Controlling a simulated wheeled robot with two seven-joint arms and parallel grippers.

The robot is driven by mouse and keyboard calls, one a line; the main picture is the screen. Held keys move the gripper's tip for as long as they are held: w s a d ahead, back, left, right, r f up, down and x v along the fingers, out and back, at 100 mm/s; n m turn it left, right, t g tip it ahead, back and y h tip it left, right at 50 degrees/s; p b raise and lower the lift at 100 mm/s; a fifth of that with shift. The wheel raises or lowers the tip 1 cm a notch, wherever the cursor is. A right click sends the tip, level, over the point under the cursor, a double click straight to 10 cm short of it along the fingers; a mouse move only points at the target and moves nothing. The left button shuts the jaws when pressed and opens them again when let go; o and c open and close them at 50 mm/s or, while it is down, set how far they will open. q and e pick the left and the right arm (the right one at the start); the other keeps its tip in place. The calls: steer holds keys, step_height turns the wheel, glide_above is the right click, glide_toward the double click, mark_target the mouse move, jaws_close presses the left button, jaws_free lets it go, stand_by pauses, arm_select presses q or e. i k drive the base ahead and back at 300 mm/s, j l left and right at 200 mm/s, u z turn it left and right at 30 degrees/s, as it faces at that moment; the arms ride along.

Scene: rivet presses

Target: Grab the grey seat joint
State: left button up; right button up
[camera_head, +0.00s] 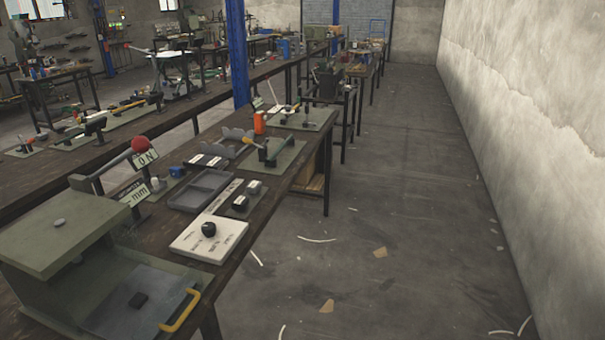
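Grey curved parts (236,134) lie on the long workbench (150,236), behind the shallow grey tray. They may be the grey seat joint, but they are too small in the picture to be sure. Neither of my grippers is in view.
A green-grey press (62,232) with a yellow-handled plate (140,303) fills the near left. A white panel with a black knob (209,238), a grey tray (202,190) and an orange bottle (260,122) stand on the bench. The floor (400,220) to the right is mostly clear.

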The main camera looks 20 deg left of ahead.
mark_target(253, 187)
steer(key=i+l, duration=0.1)
steer(key=i, duration=1.25)
steer(key=i+u, duration=0.4)
steer(key=i+l+u, duration=0.15)
steer(key=u, duration=0.25)
steer(key=i+l+u, duration=0.55)
steer(key=u, duration=0.25)
steer(key=i+l+u, duration=0.15)
steer(key=l+u, duration=0.2)
steer(key=i+l+u, duration=0.1)
steer(key=u, duration=0.3)
steer(key=l+u, duration=0.8)
steer(key=l, duration=0.5)
